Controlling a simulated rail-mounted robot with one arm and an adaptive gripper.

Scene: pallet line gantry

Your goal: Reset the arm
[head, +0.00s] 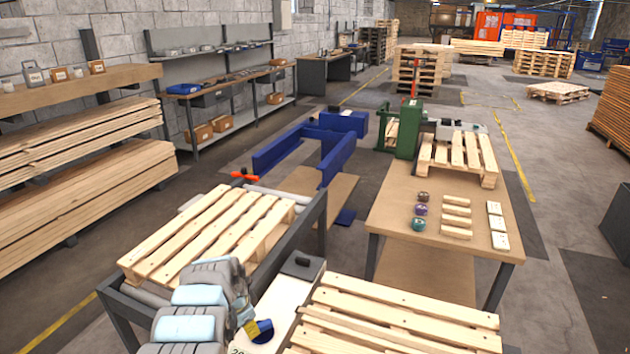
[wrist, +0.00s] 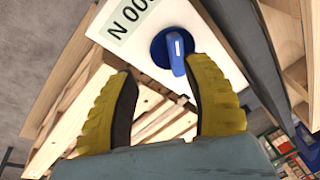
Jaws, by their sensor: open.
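My gripper (wrist: 164,85) shows in the wrist view with its two yellow, dark-padded fingers spread apart and nothing between them. In the head view my grey and light blue arm reaches in at the bottom, with a yellow fingertip (head: 252,328) beside a blue knob. The blue knob (wrist: 174,50) sits on a white panel (wrist: 125,25) marked with a number label. In the wrist view the knob lies just beyond the fingertips, nearer the right finger. I cannot tell whether the finger touches it.
A pallet (head: 205,238) lies on a roller frame at the left, and another pallet (head: 390,320) is at the bottom right. A workbench (head: 400,205) holds wood blocks, small round items and a pallet. Blue forks (head: 335,155) stand behind. Open floor lies at the right.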

